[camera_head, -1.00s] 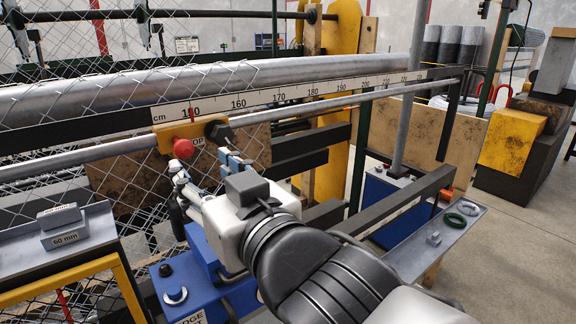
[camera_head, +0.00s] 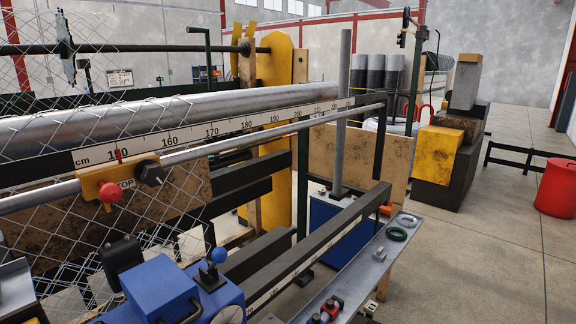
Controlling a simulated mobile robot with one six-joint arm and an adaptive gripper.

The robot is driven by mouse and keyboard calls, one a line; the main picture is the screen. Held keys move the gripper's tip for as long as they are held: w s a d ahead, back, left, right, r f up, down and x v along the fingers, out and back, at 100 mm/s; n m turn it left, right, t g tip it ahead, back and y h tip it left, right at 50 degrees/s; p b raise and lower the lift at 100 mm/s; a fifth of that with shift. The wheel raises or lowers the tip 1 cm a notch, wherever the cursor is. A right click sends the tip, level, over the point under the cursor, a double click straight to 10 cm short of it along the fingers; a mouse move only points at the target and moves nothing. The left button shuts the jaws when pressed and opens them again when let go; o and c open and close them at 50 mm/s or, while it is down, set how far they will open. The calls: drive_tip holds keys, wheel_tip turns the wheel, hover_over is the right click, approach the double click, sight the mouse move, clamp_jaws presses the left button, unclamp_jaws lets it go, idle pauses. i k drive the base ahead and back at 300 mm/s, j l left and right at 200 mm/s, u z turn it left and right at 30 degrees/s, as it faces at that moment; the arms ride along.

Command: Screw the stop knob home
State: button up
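The yellow stop block (camera_head: 90,184), partly lettered "STOP", sits on the round grey rail (camera_head: 200,150) below the centimetre scale (camera_head: 190,135). A round red knob (camera_head: 107,193) is on its front. A black knob (camera_head: 151,173) sticks out at its right end, with a gap too small to judge between it and the block. A thin red pointer (camera_head: 119,156) stands above the block, near the scale's 150 mark. My gripper and arm are not in this view.
A blue machine housing (camera_head: 160,288) with a blue ball lever (camera_head: 218,256) stands in front, below the block. A narrow grey shelf (camera_head: 352,277) at right holds a green ring (camera_head: 397,233) and small parts. Chain-link mesh hangs at left. Open floor lies right, near a red bin (camera_head: 557,188).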

sight(154, 175)
drive_tip(key=u, duration=1.45)
